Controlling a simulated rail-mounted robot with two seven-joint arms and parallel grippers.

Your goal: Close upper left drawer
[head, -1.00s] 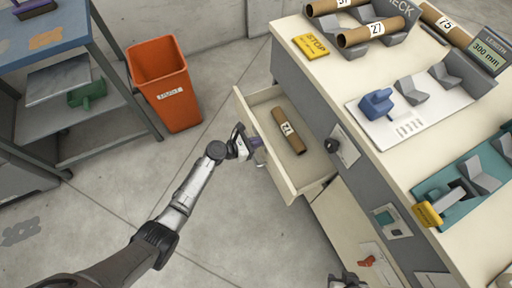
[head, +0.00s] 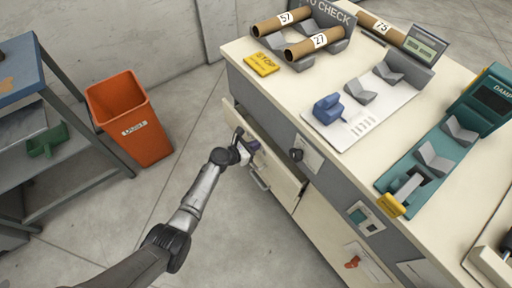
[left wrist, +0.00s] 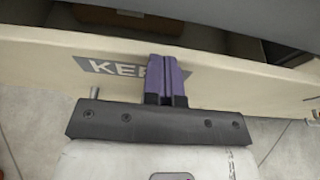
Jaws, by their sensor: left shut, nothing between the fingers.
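The upper left drawer (head: 283,178) is a cream drawer in the workbench's side, open by only a narrow gap in the head view. Its front also shows in the left wrist view (left wrist: 240,82), with a grey label (left wrist: 105,67) reading "KE" and the rest covered by my fingers. My left gripper (left wrist: 166,75) is shut and empty, its purple fingertips together at the drawer front, apparently touching it. In the head view my left gripper (head: 252,147) is at the front's upper edge, above the handle (head: 260,181). The right gripper is not in view.
An orange bin (head: 130,120) and a shelf cart (head: 75,150) stand left. The floor between is clear.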

